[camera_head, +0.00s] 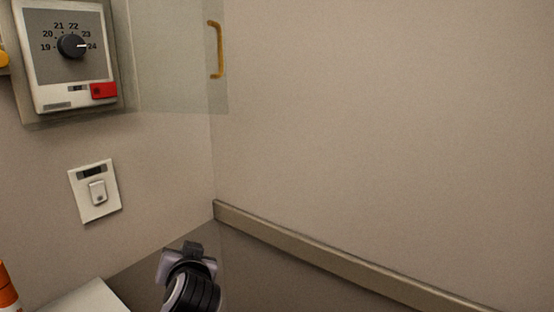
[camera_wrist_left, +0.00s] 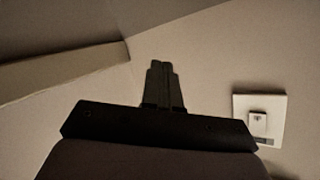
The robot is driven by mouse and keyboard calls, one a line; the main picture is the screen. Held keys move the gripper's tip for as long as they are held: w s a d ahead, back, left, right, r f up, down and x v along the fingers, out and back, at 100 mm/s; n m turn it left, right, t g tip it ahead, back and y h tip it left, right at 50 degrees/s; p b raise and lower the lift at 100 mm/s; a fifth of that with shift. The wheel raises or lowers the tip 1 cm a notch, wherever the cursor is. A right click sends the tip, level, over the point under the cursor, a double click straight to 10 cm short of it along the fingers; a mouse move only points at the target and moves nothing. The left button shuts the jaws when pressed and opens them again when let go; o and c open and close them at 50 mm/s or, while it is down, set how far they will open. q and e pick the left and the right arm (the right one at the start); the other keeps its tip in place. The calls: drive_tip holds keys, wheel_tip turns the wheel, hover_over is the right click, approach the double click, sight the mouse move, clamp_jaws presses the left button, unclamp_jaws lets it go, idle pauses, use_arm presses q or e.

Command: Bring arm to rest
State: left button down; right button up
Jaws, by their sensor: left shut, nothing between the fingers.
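My left gripper (camera_wrist_left: 162,68) shows in the left wrist view with its two dark fingers together and nothing between them. Its fingers point toward bare wall. Part of my left arm (camera_head: 190,280) shows at the bottom of the head view, below and to the right of the wall switch; the fingers cannot be made out clearly there. My right gripper is in neither view.
A thermostat box (camera_head: 70,55) hangs upper left, its dial pointer near 24, with a red part at lower right. A clear panel with a yellow handle (camera_head: 216,50) stands beside it. A white wall switch (camera_head: 95,191) is below. A rail (camera_head: 320,255) runs along the right wall.

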use_arm(q)
drive_tip(key=s+f+m+g+h, duration=0.1)
drive_tip(key=s+f+h, duration=0.3)
drive_tip(key=f, duration=0.6)
drive_tip(key=s+f+m+g+h, duration=0.1)
drive_tip(key=s+f+m, duration=0.1)
drive_tip(key=s+f, duration=0.6)
drive_tip(key=s+a+f+h, duration=0.1)
drive_tip(key=s+f, duration=0.3)
drive_tip(key=s, duration=0.3)
drive_tip(key=s+a+f+n+h, duration=0.1)
drive_tip(key=s+f, duration=0.4)
drive_tip(key=s, duration=0.3)
drive_tip(key=shift+s+h+p, duration=0.25)
drive_tip(key=shift+h+p, duration=0.15)
drive_tip(key=shift+p, duration=0.05)
